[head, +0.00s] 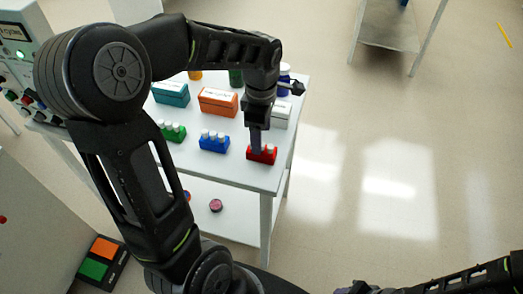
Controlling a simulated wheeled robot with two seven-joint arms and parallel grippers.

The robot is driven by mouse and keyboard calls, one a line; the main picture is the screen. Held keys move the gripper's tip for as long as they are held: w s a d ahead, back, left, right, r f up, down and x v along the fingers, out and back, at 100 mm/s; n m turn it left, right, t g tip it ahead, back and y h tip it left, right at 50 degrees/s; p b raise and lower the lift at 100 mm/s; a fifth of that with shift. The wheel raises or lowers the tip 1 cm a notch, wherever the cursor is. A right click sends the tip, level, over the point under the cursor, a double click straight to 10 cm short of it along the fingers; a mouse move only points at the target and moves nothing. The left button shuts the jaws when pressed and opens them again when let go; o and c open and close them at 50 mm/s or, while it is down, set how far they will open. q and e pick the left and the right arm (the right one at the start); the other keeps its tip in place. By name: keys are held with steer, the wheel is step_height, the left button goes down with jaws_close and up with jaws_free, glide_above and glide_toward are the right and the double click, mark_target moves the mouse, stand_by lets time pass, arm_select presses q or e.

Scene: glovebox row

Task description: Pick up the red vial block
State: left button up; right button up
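The red vial block (268,157) sits on the white table at its near right corner, with white-capped vials on top partly hidden by my gripper. My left gripper (257,148) points down right over the red block, its fingers at the vials. The fingers overlap in this view, so I cannot tell whether they are open or shut, or touching the block. My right arm lies at the bottom right edge of the head view. Its dark end (358,288) is cut off by the frame, far from the block.
A blue vial block (214,144) and a green vial block (171,131) stand left of the red one. Behind are a teal box (171,94), an orange box (218,102) and a white box (281,116). The floor right of the table (265,182) is clear.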

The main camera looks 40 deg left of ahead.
arm_select(q)
step_height(320, 180, down, 5)
steer(key=shift+f+p, duration=0.1)
steer(key=shift+p, duration=0.55)
steer(key=shift+c, duration=0.5)
steer(key=shift+w, duration=0.1)
jaws_close()
